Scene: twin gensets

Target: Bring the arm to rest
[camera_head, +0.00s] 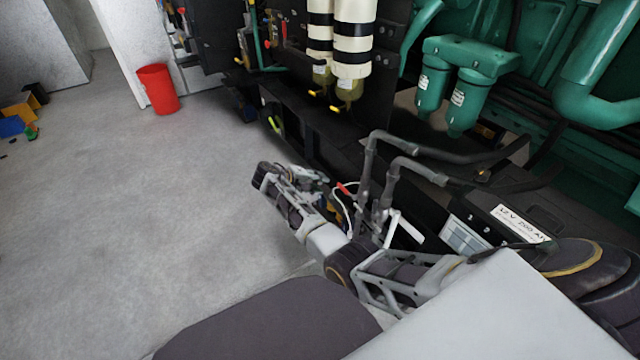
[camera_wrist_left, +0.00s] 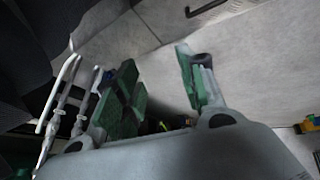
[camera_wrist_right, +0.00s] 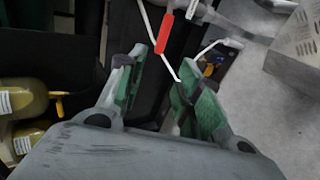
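My right arm reaches in from the lower right in the head view, over the floor beside the engine skid. My right gripper (camera_head: 318,182) is small and partly hidden there, close to a red-handled part (camera_head: 346,188) and a white cable. In the right wrist view my right gripper (camera_wrist_right: 160,78) has its green-padded fingers apart, with no object clearly held. The red part (camera_wrist_right: 165,33) and cable lie beyond the fingertips. My left gripper (camera_wrist_left: 157,72) shows only in the left wrist view. Its green-padded fingers are apart, over grey floor, and hold nothing visible.
A black battery with a white label (camera_head: 520,223) and dark bent bars (camera_head: 400,150) stand close beside my right arm. Green engine filters (camera_head: 455,95) and cream-and-black cylinders (camera_head: 352,40) rise behind. A red bin (camera_head: 158,89) stands at left. The left floor is mostly clear.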

